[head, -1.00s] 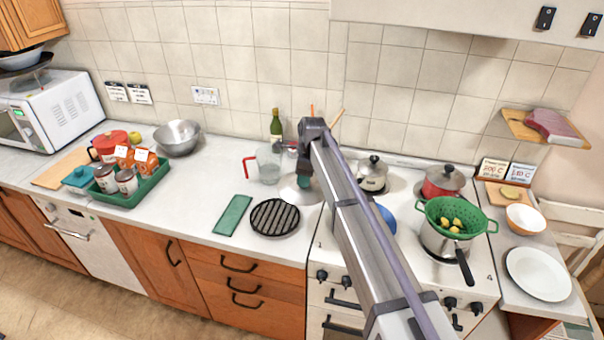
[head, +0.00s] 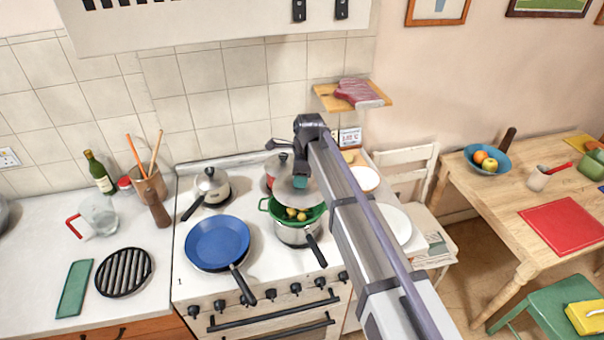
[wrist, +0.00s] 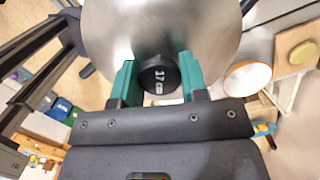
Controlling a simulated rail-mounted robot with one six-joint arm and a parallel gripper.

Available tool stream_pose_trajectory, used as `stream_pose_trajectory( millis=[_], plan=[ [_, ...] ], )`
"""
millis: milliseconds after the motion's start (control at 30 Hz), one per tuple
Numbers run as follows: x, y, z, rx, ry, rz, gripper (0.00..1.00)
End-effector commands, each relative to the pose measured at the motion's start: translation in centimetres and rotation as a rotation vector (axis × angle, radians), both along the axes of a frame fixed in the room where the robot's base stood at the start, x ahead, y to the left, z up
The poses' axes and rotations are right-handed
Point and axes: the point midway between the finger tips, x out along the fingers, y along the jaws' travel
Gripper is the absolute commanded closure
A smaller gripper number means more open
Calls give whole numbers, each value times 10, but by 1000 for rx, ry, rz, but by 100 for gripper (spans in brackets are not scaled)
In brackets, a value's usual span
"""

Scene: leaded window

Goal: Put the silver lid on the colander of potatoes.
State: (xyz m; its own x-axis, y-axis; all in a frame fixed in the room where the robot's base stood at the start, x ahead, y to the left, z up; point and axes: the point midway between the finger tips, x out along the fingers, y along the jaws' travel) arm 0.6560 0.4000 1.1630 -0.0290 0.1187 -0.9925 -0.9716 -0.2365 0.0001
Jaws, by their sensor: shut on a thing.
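My gripper (head: 300,182) is shut on the black knob (wrist: 160,75) of the silver lid (head: 284,190). The wrist view shows the teal fingers on both sides of the knob, with the lid (wrist: 105,30) beyond it. The knob's marking reads "17" and what looks like "cm". In the head view the lid appears just above the green colander (head: 316,217) and overlaps its far rim. The yellow potatoes (head: 300,216) show in its near part. The colander sits on a steel pot (head: 292,237) on the stove. Whether the lid touches it I cannot tell.
A red pot (head: 271,172) stands behind the colander, partly hidden by the lid. A blue frying pan (head: 216,242) is left of it, and a steel lidded pot (head: 211,184) is behind the pan. A shelf with meat (head: 357,92) is on the wall above. A white plate (head: 396,224) lies to the right.

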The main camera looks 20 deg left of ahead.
Motion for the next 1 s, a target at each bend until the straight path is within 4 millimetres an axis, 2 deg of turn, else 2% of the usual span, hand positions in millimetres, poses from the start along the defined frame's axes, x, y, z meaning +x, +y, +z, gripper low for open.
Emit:
stream_pose_trajectory(
  millis=[167, 600, 1000],
  plan=[
    [0, 0, -7, 0, 0, 0, 98],
    [0, 0, -57, 0, 0, 0, 98],
    [0, 0, -60, 0, 0, 0, 98]
  ],
)
